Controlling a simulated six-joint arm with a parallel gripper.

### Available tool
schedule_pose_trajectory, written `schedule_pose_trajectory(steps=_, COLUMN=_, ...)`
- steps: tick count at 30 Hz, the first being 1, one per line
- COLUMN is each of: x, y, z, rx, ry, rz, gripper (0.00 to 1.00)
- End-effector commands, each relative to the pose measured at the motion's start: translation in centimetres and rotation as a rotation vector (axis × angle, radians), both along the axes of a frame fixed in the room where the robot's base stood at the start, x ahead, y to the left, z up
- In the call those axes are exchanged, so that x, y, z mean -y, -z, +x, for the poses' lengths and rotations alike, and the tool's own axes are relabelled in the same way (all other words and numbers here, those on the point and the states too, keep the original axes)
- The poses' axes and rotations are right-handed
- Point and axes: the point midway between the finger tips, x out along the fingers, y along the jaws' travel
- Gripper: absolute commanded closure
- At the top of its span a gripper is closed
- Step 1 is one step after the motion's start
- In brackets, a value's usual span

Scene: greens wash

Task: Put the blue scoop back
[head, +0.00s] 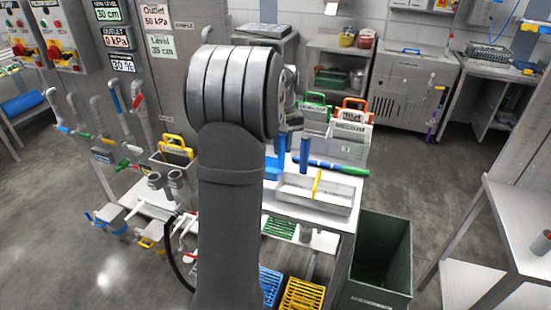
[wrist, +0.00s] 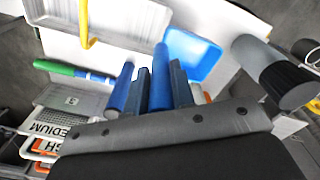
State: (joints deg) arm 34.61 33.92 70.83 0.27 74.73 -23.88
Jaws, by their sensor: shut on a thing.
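My gripper (head: 283,138) is low over the white worktop, largely behind my own arm in the head view. In the wrist view its two dark blue fingers (wrist: 161,88) are shut on an upright blue handle (wrist: 160,72). The blue scoop's flat pan (wrist: 196,54) shows just beyond and to the right of the fingers; the join to the handle is not clear. In the head view only part of the blue pan (head: 271,169) shows beside my arm. I cannot tell whether the pan touches the worktop.
A separate blue upright cylinder (head: 305,154) stands close to my gripper. A green-and-blue tube (head: 336,167) lies behind a pale tray (head: 335,199) with a yellow handle (head: 317,182). Labelled bins (head: 349,134) stand at the back. A grey cylinder (wrist: 265,65) shows right of the pan.

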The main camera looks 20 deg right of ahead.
Motion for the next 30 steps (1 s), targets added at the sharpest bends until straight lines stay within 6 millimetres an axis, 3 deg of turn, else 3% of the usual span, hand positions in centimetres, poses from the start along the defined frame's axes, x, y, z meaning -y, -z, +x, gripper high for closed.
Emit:
schedule_pose_trajectory(steps=6, x=-1.0, y=1.3, z=1.9, rx=0.0, ry=0.0, rz=0.0, gripper=1.0)
schedule_pose_trajectory(steps=16, x=-1.0, y=5.1, z=2.0, rx=-0.001, ry=0.001, rz=0.0, gripper=1.0)
schedule_pose_trajectory(steps=28, x=-1.0, y=5.7, z=1.9, rx=0.001, ry=0.001, rz=0.0, gripper=1.0)
schedule_pose_trajectory(steps=29, x=-1.0, y=5.6, z=1.9, rx=0.001, ry=0.001, rz=0.0, gripper=0.72)
schedule_pose_trajectory(steps=30, x=-1.0, y=5.6, z=1.9, rx=0.001, ry=0.001, rz=0.0, gripper=0.64)
